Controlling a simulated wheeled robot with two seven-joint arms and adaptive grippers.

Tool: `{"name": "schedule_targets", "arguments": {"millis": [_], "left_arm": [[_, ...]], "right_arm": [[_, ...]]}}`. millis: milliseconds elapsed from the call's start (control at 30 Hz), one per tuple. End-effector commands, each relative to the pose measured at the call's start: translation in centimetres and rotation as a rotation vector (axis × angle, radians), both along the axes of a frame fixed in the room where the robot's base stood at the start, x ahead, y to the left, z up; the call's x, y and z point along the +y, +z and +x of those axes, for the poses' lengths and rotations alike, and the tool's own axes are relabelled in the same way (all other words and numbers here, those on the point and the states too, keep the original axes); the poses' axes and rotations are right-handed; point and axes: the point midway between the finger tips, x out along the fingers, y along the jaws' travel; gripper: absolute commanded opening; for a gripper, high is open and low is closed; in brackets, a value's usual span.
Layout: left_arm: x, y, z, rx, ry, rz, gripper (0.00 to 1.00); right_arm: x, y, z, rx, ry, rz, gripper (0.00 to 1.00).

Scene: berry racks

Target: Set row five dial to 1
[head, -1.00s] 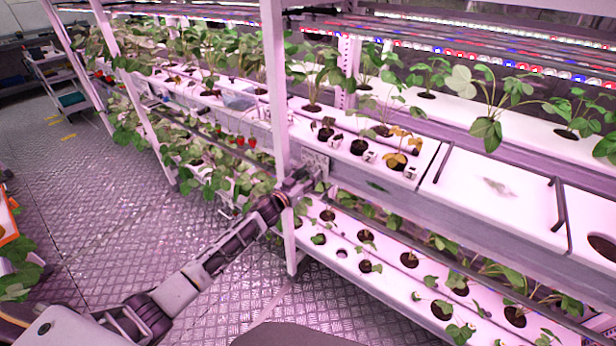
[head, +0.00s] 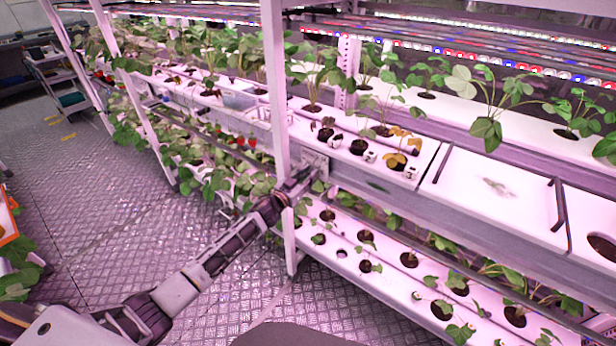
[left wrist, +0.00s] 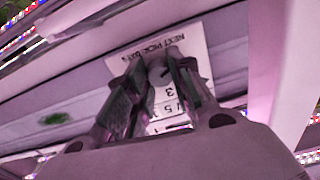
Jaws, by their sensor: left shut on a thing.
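A pale dial plate with the words "NEXT PICK DAYS" (left wrist: 190,38) is fixed to the rack's front rail, seen upside down in the left wrist view. Numbers, including 3 and 5, show near the fingers. My left gripper (left wrist: 158,75) is shut on the dial knob (left wrist: 158,70), which is mostly hidden between the fingers. In the head view my left gripper (head: 308,182) reaches the plate (head: 316,162) beside the white rack post, and the dial setting cannot be read there. My right gripper is not in view.
The white rack post (head: 274,90) stands just left of the plate. Planted trays lie above and below, with a lower tray (head: 325,255) under the arm. The metal floor (head: 110,220) left of the rack is clear.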

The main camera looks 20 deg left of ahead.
Motion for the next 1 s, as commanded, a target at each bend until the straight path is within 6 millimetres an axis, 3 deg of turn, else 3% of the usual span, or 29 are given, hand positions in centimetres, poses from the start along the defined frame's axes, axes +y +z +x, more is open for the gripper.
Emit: {"name": "schedule_targets", "arguments": {"millis": [1000], "left_arm": [[-0.01,-0.04,-0.02,-0.204,-0.001,0.562,0.00]], "right_arm": [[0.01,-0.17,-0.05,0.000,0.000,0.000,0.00]]}}
